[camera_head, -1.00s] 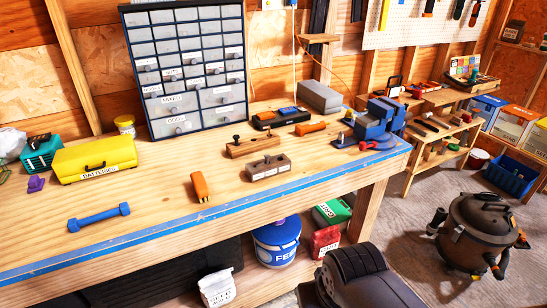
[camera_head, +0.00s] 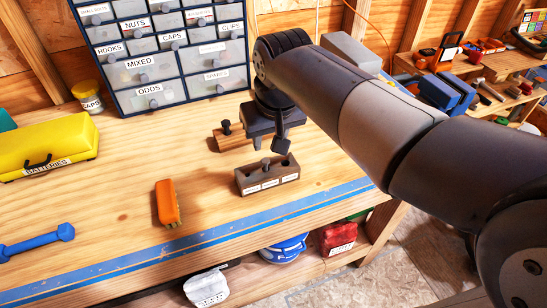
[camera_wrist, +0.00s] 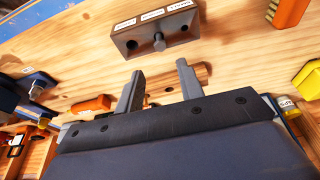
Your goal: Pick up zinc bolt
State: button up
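A grey bolt (camera_wrist: 159,42), which looks like the zinc one, stands in the middle of a brown block (camera_wrist: 125,43) with small white labels. Dark holes show on either side of it in the wrist view. The bolt's head (camera_head: 266,163) also shows above the labelled block (camera_head: 284,177) in the head view. My gripper (camera_wrist: 160,68) is open, its two fingers apart with nothing held between them. The fingertips point towards the bolt and appear short of it. In the head view my gripper (camera_head: 282,146) hangs over the bench just behind the block.
A wooden block with a dark knob (camera_head: 226,128) stands behind, partly hidden by my gripper. An orange tool (camera_head: 167,202) lies left of the labelled block. Drawers (camera_head: 160,69), a yellow box (camera_head: 48,146) and a blue dumbbell-shaped thing (camera_head: 35,241) are farther left. Bare bench lies between.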

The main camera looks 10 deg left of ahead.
aim_at(266, 161)
jog(key=x, duration=0.3)
jog(key=shift+f, duration=0.15)
jog(key=shift+s+x, duration=0.2)
jog(key=shift+x, duration=2.45)
jog(key=shift+c, duration=0.5)
grip_shut()
